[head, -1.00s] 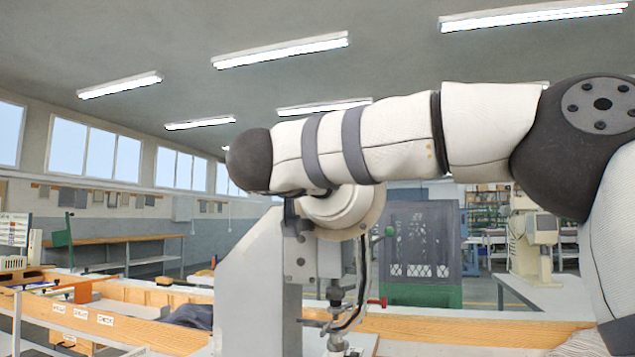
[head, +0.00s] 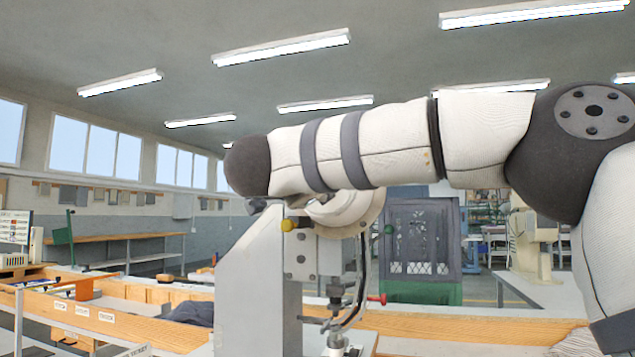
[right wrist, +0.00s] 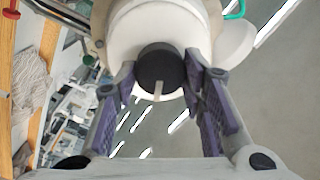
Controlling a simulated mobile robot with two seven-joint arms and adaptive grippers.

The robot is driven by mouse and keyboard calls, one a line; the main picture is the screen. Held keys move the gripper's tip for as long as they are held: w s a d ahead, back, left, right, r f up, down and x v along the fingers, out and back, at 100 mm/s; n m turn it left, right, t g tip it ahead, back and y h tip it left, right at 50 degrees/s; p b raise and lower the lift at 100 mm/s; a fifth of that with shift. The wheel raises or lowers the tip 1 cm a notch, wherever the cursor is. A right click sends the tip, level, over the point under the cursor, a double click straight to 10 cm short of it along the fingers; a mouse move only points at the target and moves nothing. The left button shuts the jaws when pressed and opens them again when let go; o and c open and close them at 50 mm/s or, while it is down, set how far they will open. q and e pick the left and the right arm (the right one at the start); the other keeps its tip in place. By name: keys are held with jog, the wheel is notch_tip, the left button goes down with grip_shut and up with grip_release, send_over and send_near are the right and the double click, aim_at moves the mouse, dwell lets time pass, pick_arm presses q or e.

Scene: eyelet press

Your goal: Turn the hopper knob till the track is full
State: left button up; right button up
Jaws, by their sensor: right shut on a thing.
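The hopper (head: 350,208) is a pale round drum at the top of the grey eyelet press (head: 252,290), partly hidden behind my right arm in the head view. In the right wrist view, the hopper knob (right wrist: 152,62) is a dark round cap with a light pointer mark, on the white drum. My right gripper (right wrist: 160,70) has its purple-padded fingers on either side of the knob and is shut on it. A curved track (head: 362,285) runs down from the hopper; its fill cannot be made out. My left gripper is not in view.
A yellow knob (head: 288,225) sits on the press head, and a red-tipped lever (head: 376,299) sticks out at its right. A wooden-edged bench (head: 440,327) surrounds the press. A dark cabinet (head: 420,240) stands behind.

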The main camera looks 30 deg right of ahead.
jog(key=shift+w+a+m+g, duration=0.1)
jog(key=shift+m+g, duration=0.1)
jog(key=shift+m, duration=8.25)
jog(key=shift+w+a+m+g, duration=0.1)
jog(key=shift+m+g, duration=0.1)
jog(key=shift+m, duration=8.25)
jog(key=shift+r, duration=0.1)
jog(key=o, duration=1.2)
jog(key=shift+c, duration=0.2)
